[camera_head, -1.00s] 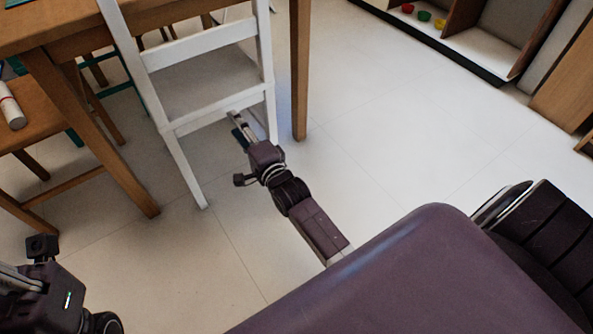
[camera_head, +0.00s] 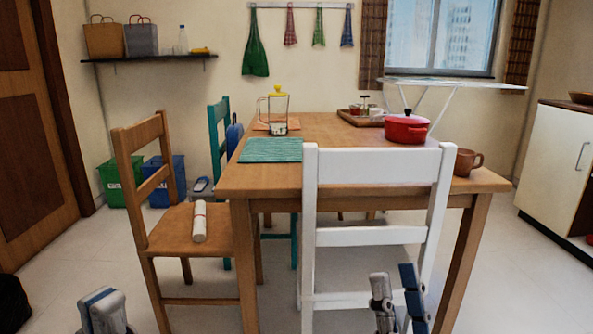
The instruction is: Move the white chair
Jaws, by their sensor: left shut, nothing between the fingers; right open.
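The white chair (camera_head: 372,166) stands upright at the near end of the wooden table (camera_head: 258,181), its back toward me and its seat partly under the tabletop. My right gripper (camera_head: 398,296) is open at the bottom of the view, in front of the chair's lower right part. Its two fingers are apart, and they overlap the lower rail and right leg in the picture. I cannot tell whether they touch the chair. My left gripper (camera_head: 104,311) is shut and empty at the bottom left, well left of the white chair.
A brown chair (camera_head: 180,227) with a white roll on its seat stands left of the table, with a teal chair (camera_head: 218,127) behind. The floor at right is clear.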

